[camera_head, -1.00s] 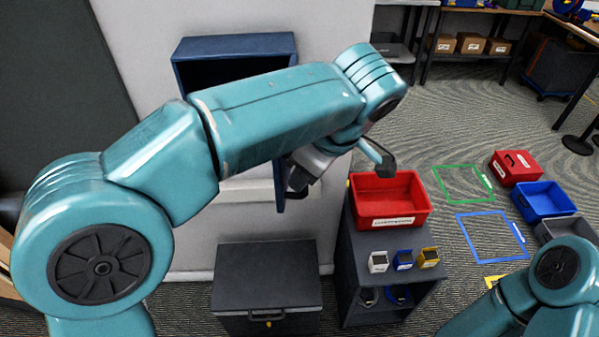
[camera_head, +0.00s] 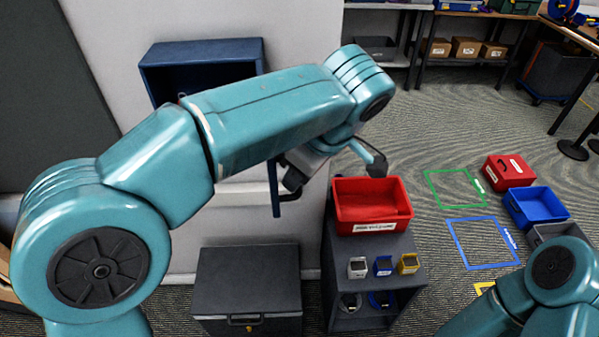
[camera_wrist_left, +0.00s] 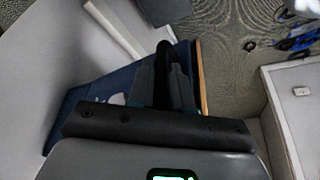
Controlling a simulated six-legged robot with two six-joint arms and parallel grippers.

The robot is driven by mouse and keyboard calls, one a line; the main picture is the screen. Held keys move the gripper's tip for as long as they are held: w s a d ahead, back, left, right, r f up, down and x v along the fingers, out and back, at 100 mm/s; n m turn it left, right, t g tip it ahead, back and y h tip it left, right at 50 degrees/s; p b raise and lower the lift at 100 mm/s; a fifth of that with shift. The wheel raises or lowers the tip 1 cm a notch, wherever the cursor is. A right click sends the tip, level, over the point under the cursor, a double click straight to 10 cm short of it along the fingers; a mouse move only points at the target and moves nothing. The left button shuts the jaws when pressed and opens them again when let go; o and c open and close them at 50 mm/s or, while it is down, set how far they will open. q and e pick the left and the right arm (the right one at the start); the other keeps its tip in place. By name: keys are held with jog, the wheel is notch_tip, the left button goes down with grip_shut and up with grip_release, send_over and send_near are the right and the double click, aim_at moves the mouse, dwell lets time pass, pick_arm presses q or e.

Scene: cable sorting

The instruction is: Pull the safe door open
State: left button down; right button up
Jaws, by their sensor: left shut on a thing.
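The dark blue safe (camera_head: 200,55) is on the pale wall, partly hidden behind my left arm. Its front is open to a dark inside. The blue safe door (camera_head: 275,190) stands out from the wall, seen nearly edge-on below my forearm. My left gripper (camera_head: 290,190) is beside the door, shut on its black handle. In the left wrist view the fingers (camera_wrist_left: 167,82) close around the dark handle (camera_wrist_left: 163,50), with the blue door (camera_wrist_left: 85,95) at left. My right arm shows at bottom right; its gripper is out of frame.
A dark chest (camera_head: 248,285) stands below the door. A dark stand (camera_head: 405,250) to its right holds a red bin (camera_head: 372,222) and small coloured items. Blue (camera_head: 537,203) and red (camera_head: 510,170) bins and taped squares are on the floor at right.

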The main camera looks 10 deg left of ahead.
pick_arm(q)
jog(key=shift+a+r, duration=0.1)
jog(key=shift+a, duration=0.05)
jog(key=c, duration=1.1)
grip_release()
jog(key=shift+a, duration=0.1)
jog(key=shift+d+r, duration=0.1)
jog(key=shift+d, duration=0.15)
jog(key=p+v, duration=0.4)
jog(key=v, duration=1.2)
jog(key=shift+s+p, duration=0.15)
jog(key=shift+p, duration=0.2)
